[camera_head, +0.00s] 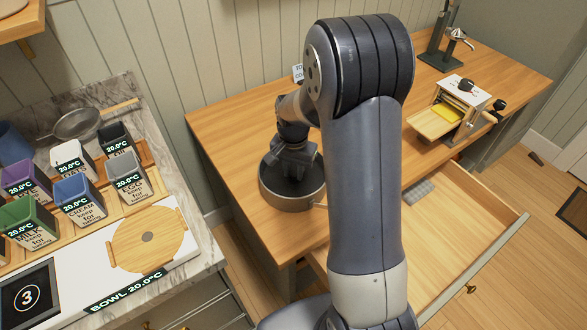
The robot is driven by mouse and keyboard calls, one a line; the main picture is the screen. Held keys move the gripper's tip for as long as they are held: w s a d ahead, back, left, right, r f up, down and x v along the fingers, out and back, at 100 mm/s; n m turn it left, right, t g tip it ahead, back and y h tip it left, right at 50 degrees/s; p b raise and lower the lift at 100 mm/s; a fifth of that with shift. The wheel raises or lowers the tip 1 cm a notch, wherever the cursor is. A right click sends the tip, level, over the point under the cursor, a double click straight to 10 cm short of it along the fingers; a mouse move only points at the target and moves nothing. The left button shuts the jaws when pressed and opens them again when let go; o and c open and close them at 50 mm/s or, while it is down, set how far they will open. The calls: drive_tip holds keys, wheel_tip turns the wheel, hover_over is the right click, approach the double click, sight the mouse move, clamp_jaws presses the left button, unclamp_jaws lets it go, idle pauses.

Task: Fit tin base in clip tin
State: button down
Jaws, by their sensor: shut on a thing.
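The clip tin (288,203) is a round, grey metal ring standing on the wooden table, left of my upper arm. A small clip part sticks out at its right side. My gripper (291,172) points down inside the ring, and its fingertips are hard to make out. It is shut on what seems to be the tin base (275,186), a dark round surface inside the ring. I cannot tell whether the base lies flat or is seated all round. My arm hides the area right of the tin.
The wooden table (235,125) is clear left of the tin. A pasta machine (455,108) and a dark stand (440,45) are at the back right. An open drawer (465,225) juts out in front. Labelled tubs (75,200) and a round wooden board (147,257) are on the left counter.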

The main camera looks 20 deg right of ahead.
drive_tip(key=shift+f+b, duration=0.8)
drive_tip(key=shift+f, duration=0.35)
drive_tip(key=shift+f+b, duration=0.45)
drive_tip(key=shift+f, duration=0.1)
drive_tip(key=c, duration=1.1)
unclamp_jaws()
drive_tip(key=shift+r, duration=0.15)
wheel_tip(320, 180, up, 9)
drive_tip(key=p, duration=0.7)
wheel_tip(320, 180, down, 8)
drive_tip(key=b, duration=0.5)
drive_tip(key=shift+r+b, duration=0.15)
drive_tip(key=shift+b, duration=0.2)
